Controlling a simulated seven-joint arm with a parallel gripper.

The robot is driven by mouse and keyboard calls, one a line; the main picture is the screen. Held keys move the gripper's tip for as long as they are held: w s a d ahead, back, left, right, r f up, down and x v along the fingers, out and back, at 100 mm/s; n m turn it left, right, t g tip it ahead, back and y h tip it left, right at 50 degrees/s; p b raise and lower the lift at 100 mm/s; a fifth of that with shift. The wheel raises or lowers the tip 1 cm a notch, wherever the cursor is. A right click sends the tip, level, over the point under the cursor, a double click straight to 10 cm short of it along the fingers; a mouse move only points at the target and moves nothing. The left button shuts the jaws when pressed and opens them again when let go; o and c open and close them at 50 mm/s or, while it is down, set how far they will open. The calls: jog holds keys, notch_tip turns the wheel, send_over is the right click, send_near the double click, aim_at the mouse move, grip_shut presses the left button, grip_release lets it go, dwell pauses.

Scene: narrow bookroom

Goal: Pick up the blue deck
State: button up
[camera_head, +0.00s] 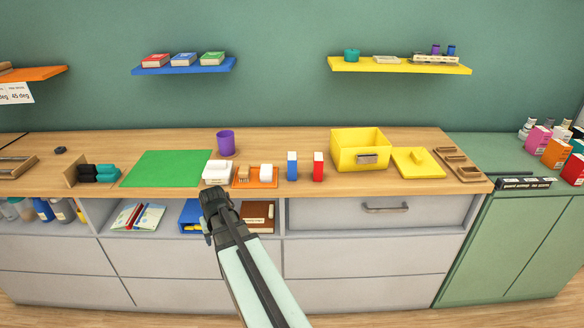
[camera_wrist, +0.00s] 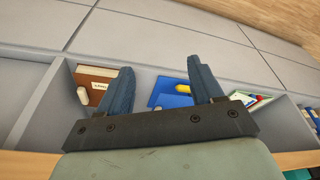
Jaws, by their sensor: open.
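The blue deck (camera_head: 292,166) is a small upright box with a pale top, standing on the wooden counter. A similar red deck (camera_head: 318,166) stands just right of it, with a gap between. My gripper (camera_head: 212,200) is in front of the counter's edge, left of the blue deck and apart from it. In the wrist view my gripper (camera_wrist: 160,78) has its two fingers spread with nothing between them. They point toward the open shelf below the counter. The blue deck is not in the wrist view.
An orange tray (camera_head: 241,183) and white items stand left of the blue deck. A yellow bin (camera_head: 345,153) stands right of the red deck. A purple cup (camera_head: 226,143) is behind. The shelf holds a blue container (camera_wrist: 161,97) and brown box (camera_wrist: 85,85).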

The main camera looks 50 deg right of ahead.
jog(key=d+r+m+t+h, duration=0.1)
jog(key=d+r+m+h, duration=0.15)
jog(key=d+r, duration=1.35)
jog(key=m+t+h, duration=0.1)
jog(key=m, duration=0.2)
send_near(292, 157)
jog(key=shift+x, duration=6.55)
jog(key=shift+c, duration=0.2)
jog(key=c, duration=1.1)
jog(key=shift+r, duration=5.05)
